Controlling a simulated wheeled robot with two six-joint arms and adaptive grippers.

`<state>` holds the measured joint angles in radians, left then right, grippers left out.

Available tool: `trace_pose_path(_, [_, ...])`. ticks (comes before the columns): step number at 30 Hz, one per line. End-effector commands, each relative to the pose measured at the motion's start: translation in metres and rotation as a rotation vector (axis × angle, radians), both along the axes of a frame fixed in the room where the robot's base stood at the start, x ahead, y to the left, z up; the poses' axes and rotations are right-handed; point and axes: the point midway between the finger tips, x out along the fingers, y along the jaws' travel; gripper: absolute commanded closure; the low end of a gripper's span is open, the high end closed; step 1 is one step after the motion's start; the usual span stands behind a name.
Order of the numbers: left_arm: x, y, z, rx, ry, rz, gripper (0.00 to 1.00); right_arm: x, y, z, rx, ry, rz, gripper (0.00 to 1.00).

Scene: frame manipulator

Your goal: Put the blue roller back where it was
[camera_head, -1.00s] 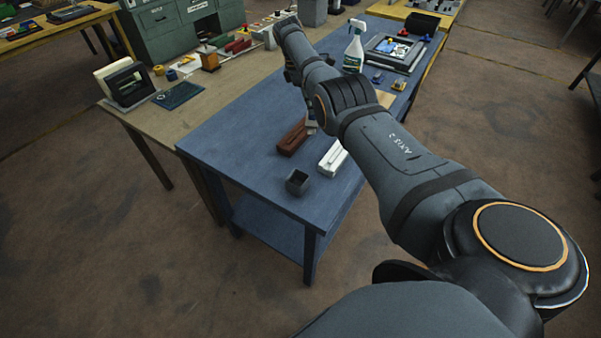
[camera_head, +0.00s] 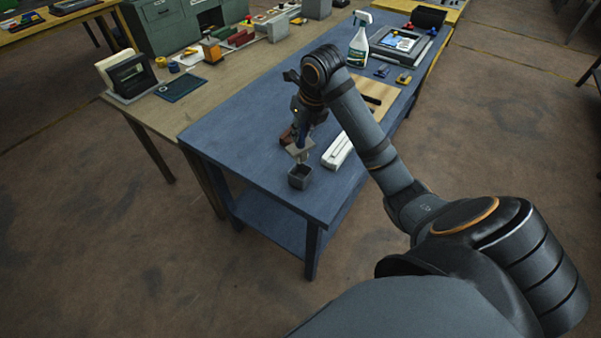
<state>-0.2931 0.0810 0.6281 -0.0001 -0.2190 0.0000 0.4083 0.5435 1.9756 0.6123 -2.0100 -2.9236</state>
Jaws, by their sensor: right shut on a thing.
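My right gripper (camera_head: 302,127) comes down over the blue table (camera_head: 245,137), shut on a small tool. A dark blue part, seemingly the blue roller (camera_head: 303,135), shows at its fingers, with a pale grey piece (camera_head: 299,151) below. The tool hangs just above or at the mouth of a small dark square holder (camera_head: 300,178); I cannot tell if they touch. A reddish-brown tray (camera_head: 286,136) is mostly hidden behind the gripper. My left gripper is out of view.
A long white tray (camera_head: 338,151) lies right of the holder. A spray bottle (camera_head: 359,45), a framed panel (camera_head: 399,42) and a wooden board (camera_head: 367,100) are farther back. The table's front left is clear.

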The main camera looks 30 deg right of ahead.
Motion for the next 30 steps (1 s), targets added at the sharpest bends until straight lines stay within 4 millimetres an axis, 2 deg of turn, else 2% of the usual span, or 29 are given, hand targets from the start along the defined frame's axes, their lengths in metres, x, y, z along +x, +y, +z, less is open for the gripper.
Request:
trace_pose_path(2, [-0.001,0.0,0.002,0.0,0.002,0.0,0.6,0.0,0.0,-0.006,0.001,0.002,-0.002,1.0])
trace_pose_path(9, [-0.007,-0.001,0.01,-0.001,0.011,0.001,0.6,0.0,0.0,-0.053,0.001,0.003,-0.005,1.0])
trace_pose_path(16, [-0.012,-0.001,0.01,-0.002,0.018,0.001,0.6,0.001,0.0,-0.067,0.001,0.0,-0.007,1.0])
trace_pose_path(21, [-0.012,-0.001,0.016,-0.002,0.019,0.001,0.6,0.001,0.0,-0.093,0.002,0.002,-0.008,1.0])
trace_pose_path(24, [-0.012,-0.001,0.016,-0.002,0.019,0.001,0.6,0.001,0.0,-0.099,0.001,-0.002,-0.008,1.0])
trace_pose_path(30, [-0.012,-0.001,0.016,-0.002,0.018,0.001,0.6,0.001,-0.001,-0.1,0.0,-0.002,-0.007,1.0])
